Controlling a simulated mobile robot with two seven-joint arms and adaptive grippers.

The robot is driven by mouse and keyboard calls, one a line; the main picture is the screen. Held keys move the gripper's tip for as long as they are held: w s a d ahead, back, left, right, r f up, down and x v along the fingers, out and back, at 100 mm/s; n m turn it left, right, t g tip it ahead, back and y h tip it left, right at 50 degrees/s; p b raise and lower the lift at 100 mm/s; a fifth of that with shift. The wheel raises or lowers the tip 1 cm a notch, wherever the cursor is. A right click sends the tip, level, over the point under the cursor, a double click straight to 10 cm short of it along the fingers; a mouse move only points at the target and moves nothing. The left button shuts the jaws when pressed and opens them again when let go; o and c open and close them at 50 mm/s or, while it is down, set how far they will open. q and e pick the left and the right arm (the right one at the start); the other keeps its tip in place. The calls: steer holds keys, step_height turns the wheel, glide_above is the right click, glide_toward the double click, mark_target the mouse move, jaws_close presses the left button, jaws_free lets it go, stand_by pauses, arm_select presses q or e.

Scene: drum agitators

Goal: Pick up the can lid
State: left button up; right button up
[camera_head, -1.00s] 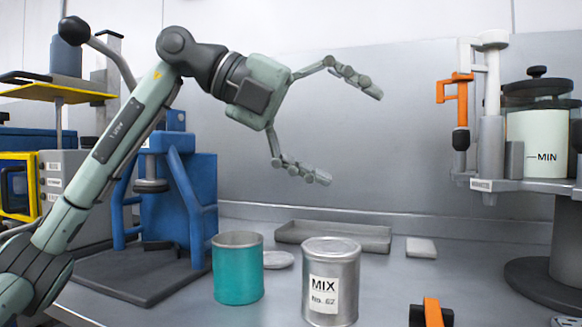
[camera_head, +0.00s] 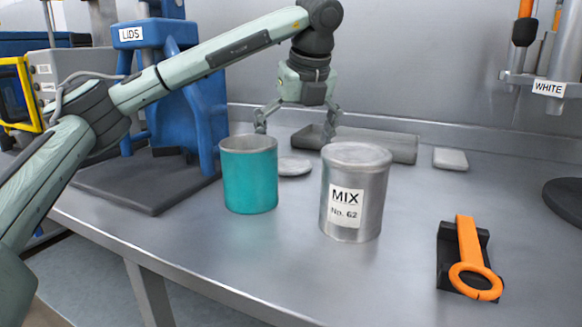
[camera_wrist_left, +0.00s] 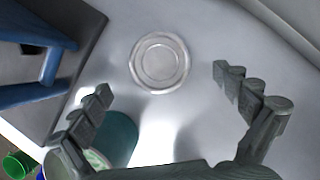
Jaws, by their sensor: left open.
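The can lid (camera_head: 293,167) is a flat round silver disc lying on the steel table behind and between the teal can and the MIX can. In the left wrist view the lid (camera_wrist_left: 160,62) lies flat, beyond the fingertips and between their lines. My left gripper (camera_head: 298,130) points down above the lid with its fingers spread, open and empty; its fingers also show in the left wrist view (camera_wrist_left: 162,82). The teal can (camera_head: 249,178) is open-topped, and its rim shows close to one finger in the wrist view. The MIX can (camera_head: 354,195) has its top closed. My right gripper is not in view.
A blue stand marked LIDS (camera_head: 180,90) is at the left on a dark base. The front table area is clear.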

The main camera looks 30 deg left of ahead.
mark_target(291, 164)
arm_select(q)
steer(key=x, duration=0.3)
steer(key=shift+f, duration=0.2)
steer(key=c, duration=1)
steer(key=shift+o, duration=0.2)
